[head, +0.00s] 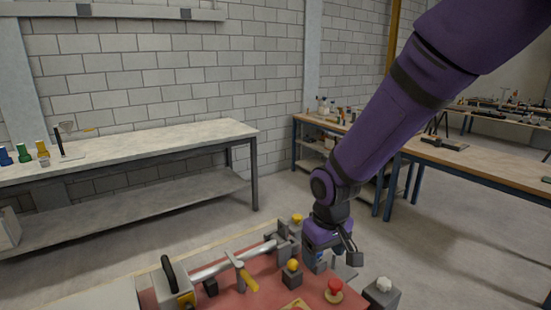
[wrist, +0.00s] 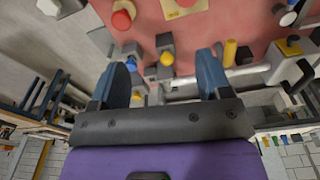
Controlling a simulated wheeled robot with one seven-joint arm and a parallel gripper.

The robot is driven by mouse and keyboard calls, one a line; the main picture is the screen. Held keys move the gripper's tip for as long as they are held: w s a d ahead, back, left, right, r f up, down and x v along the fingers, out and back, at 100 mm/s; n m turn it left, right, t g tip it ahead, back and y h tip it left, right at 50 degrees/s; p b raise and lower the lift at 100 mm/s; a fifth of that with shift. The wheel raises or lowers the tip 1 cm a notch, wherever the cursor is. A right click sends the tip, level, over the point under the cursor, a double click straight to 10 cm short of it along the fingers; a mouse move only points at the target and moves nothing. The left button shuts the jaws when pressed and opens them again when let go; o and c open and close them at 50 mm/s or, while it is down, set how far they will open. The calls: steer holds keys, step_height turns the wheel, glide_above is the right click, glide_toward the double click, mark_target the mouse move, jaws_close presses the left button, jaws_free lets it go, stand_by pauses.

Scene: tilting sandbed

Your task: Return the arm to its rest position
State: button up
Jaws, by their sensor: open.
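My purple arm (head: 385,120) reaches down from the upper right in the head view. My gripper (head: 337,260) is low over the right side of the red-topped bench. In the wrist view my gripper (wrist: 162,68) shows two blue fingers spread apart, with nothing held between them. A grey block with a yellow knob (wrist: 166,60) appears between the fingers but beyond them. The same kind of block with a yellow knob (head: 293,266) stands left of my gripper in the head view. Whether the fingers touch anything on the bench cannot be told.
A long workbench (head: 130,143) stands at the back left. Wooden tables (head: 480,175) stand at the right. Floor between them is clear.

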steer(key=s+d+r+m+t, duration=0.1)
steer(key=s+d+r+m, duration=0.15)
steer(key=d+r, duration=0.6)
steer(key=s+d+r+m+t, duration=0.1)
steer(key=s+d+r, duration=0.4)
steer(key=s, duration=0.3)
steer(key=s+d+r+m+t, duration=0.2)
steer(key=s+d+r, duration=0.4)
steer(key=s+r, duration=0.2)
steer(key=shift+s+r, duration=0.15)
steer(key=shift+s, duration=0.25)
